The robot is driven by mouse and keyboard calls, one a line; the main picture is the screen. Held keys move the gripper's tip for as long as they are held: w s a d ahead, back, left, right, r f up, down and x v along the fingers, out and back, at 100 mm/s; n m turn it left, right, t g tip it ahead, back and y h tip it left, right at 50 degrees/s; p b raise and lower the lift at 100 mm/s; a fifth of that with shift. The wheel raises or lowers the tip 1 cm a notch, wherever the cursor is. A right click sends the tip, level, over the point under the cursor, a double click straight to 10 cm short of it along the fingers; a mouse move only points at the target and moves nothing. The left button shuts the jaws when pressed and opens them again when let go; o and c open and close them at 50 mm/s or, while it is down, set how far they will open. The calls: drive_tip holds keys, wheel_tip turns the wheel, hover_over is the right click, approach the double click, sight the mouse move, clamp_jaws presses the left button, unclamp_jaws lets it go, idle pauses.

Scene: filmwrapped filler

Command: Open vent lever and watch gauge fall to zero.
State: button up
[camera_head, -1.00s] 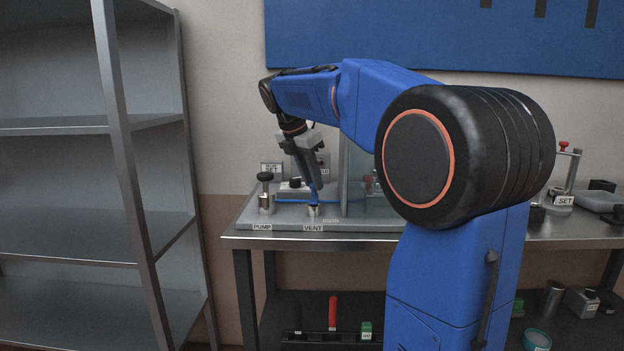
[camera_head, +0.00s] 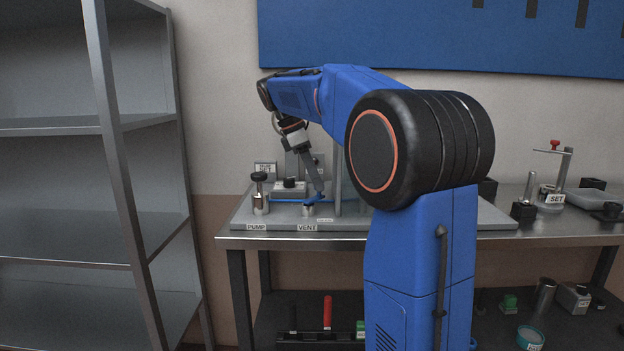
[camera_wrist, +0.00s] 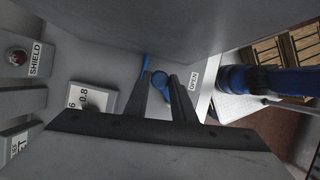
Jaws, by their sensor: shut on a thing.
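The blue vent lever (camera_head: 321,197) sits on the metal vent post (camera_head: 309,210) above the VENT label (camera_head: 307,228). My gripper (camera_head: 319,188) reaches down to it at a slant and is shut on the lever. In the wrist view my gripper (camera_wrist: 158,82) has its two dark fingers on either side of a blue part of the lever (camera_wrist: 160,79). The fingers hide part of the lever. An OPEN label (camera_wrist: 194,80) shows just right of the fingers. I cannot make out the gauge dial or its needle.
The black-topped pump knob (camera_head: 260,190) stands left of the vent post. A clear upright shield (camera_head: 346,185) stands close on the right. A grey shelf rack (camera_head: 150,190) is to the left. Stands and blocks occupy the bench's right end.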

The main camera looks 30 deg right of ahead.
drive_tip(key=m, duration=0.1)
drive_tip(key=s+m, duration=0.1)
drive_tip(key=m+g+y, duration=0.1)
drive_tip(key=shift+s+d+m, duration=0.15)
drive_tip(key=shift+d+m, duration=0.1)
drive_tip(key=shift+m, duration=0.05)
drive_tip(key=shift+s+m+g+y, duration=0.25)
drive_tip(key=shift+s+m, duration=0.1)
drive_tip(key=shift+m, duration=0.55)
drive_tip(key=shift+s+m+g+y, duration=0.25)
drive_tip(key=shift+s+m, duration=0.05)
drive_tip(key=shift+m, duration=0.6)
drive_tip(key=o, duration=1)
drive_tip(key=shift+a, duration=0.1)
